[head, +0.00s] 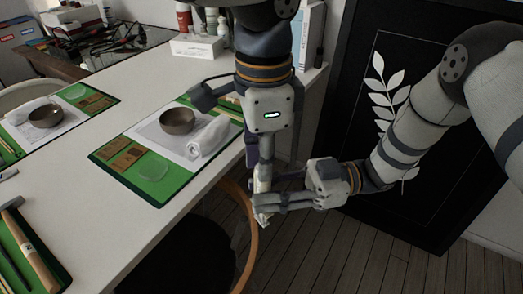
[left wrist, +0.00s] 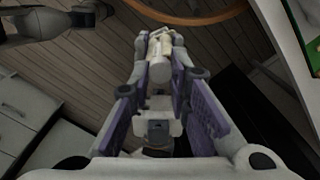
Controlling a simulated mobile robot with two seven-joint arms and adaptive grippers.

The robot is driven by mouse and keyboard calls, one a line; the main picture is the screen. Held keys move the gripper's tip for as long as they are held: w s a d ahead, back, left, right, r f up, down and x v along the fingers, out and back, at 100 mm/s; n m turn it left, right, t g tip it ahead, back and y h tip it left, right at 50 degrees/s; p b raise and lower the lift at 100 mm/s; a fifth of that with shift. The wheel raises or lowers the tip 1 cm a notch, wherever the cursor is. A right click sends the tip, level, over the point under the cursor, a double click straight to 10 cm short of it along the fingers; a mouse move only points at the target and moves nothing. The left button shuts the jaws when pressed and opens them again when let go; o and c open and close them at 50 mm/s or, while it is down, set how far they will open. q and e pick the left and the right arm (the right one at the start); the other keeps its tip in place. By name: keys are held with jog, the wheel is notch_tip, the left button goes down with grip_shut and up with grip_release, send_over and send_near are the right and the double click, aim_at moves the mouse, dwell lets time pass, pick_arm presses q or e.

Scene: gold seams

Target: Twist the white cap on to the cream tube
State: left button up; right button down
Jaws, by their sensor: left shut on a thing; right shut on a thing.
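My left gripper (head: 262,180) points down beside the table's near edge. Its fingertips are shut on a small pale piece, which looks like the white cap (left wrist: 158,72) in the left wrist view. My right gripper (head: 268,203) reaches in from the right, just below the left fingertips, and is shut on the cream tube (head: 261,217). The tube also shows beyond the cap in the left wrist view (left wrist: 161,45). Cap and tube are close together and roughly in line. Fingers hide much of both, so I cannot tell whether they touch or how far the cap is on.
The white table (head: 165,75) carries green mats with bowls (head: 177,121) and a rolled white cloth (head: 208,136). A hammer (head: 27,245) lies at the left. A chair (head: 250,235) stands below the grippers. A dark panel (head: 430,110) with a leaf drawing stands behind my right arm.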

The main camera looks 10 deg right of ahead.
pick_arm(q)
jog(key=o, duration=0.7)
jog(key=shift+r, duration=0.1)
notch_tip(320, 180, up, 12)
jog(key=shift+f, duration=0.1)
